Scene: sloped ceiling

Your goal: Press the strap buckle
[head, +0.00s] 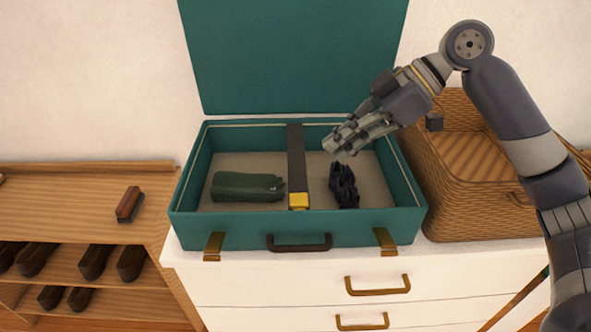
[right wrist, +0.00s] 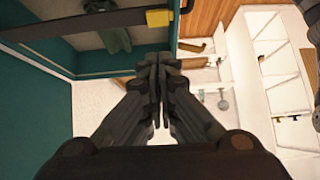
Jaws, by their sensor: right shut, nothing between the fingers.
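An open teal suitcase (head: 330,228) lies on a white chest of drawers, its lid standing up at the back. A dark strap (head: 296,155) runs from the back wall toward the front, with a yellow buckle (head: 299,201) at its near end. The buckle also shows in the right wrist view (right wrist: 158,18), above the fingertips. My right gripper (head: 338,142) is shut and empty, above the suitcase's right half, behind and to the right of the buckle and apart from it. In the right wrist view its fingers (right wrist: 156,68) are pressed together. My left gripper is not in view.
A rolled green cloth (head: 245,187) lies left of the strap and a black bundle (head: 343,186) lies right of it. A wicker basket (head: 470,190) stands close against the suitcase's right side. A wooden shoe rack (head: 75,205) with a brush (head: 128,204) is at left.

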